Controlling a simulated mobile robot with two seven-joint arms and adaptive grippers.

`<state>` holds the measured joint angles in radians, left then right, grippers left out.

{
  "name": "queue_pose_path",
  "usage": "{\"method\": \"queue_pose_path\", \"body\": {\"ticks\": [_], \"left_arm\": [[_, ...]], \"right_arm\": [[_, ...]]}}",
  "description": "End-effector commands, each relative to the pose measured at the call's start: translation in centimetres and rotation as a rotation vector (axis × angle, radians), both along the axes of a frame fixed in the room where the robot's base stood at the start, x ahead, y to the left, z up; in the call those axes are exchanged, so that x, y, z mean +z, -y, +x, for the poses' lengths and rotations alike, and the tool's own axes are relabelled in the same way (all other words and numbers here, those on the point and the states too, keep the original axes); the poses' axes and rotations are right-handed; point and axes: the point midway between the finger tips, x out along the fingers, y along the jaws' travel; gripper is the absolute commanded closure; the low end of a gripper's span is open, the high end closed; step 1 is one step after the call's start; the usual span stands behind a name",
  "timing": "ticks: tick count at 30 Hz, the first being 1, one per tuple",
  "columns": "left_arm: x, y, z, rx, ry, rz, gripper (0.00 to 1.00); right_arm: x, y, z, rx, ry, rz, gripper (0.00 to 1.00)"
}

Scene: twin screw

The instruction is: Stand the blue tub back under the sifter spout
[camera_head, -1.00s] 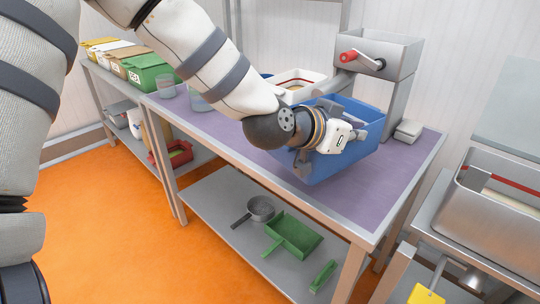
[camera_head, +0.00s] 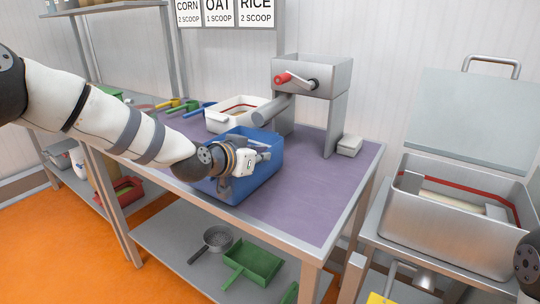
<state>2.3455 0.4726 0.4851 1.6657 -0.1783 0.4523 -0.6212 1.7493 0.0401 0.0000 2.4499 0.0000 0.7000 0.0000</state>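The blue tub (camera_head: 264,178) is on the purple top of the workbench, in front of the sifter. The sifter (camera_head: 312,76) is a grey metal hopper on a post with a red-handled crank. Its spout (camera_head: 272,109) slants down to the left over a white tub (camera_head: 217,122) with a red line inside. My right gripper is out of view.
A small grey box (camera_head: 349,145) sits right of the sifter post. Coloured scoops (camera_head: 183,105) lie at the back left. The bench top (camera_head: 305,212) is clear at the front right. A steel bin (camera_head: 450,225) with a raised lid stands at right.

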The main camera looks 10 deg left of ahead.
Motion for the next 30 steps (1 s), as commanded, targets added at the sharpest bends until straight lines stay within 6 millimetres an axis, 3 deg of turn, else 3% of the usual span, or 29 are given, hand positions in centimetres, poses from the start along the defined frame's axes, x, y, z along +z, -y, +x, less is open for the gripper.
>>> {"method": "queue_pose_path", "body": {"ticks": [6,10,20,24,30], "left_arm": [[-0.2,1.4,4.0,-0.001,0.002,0.0,1.0],[-1.1,1.4,3.9,0.0,0.003,-0.002,1.0],[-1.4,1.4,3.9,-0.001,0.006,0.0,1.0],[-1.4,1.4,3.9,-0.001,0.005,0.0,0.75],[-1.4,1.4,3.9,0.0,0.005,-0.001,0.75]], "right_arm": [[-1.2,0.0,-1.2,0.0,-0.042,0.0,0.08],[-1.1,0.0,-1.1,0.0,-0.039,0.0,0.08],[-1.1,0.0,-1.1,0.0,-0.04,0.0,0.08],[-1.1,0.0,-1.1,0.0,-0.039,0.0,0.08],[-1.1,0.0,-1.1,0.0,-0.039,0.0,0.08]]}}
